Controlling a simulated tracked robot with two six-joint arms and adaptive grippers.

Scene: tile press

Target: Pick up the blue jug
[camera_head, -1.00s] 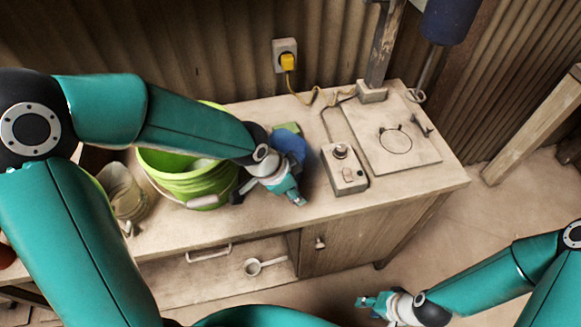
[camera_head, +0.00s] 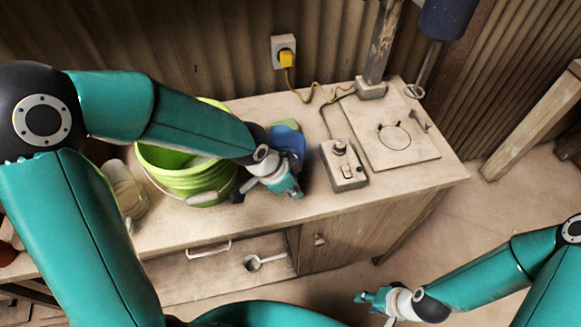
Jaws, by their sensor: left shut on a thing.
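The blue jug (camera_head: 289,140) is on the workbench, right of the green bucket. My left gripper (camera_head: 290,188) is at the jug's near side and is shut on it. My wrist and fingers hide the jug's lower part, so I cannot tell whether its base touches the bench. My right gripper (camera_head: 366,298) is low at the front, away from the bench, with nothing seen in it. Its fingers are too small to judge.
A green bucket (camera_head: 190,185) stands left of the jug. A control box (camera_head: 343,166) and a press plate (camera_head: 408,157) are to the right. A ladle (camera_head: 254,262) lies in the open drawer (camera_head: 195,285).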

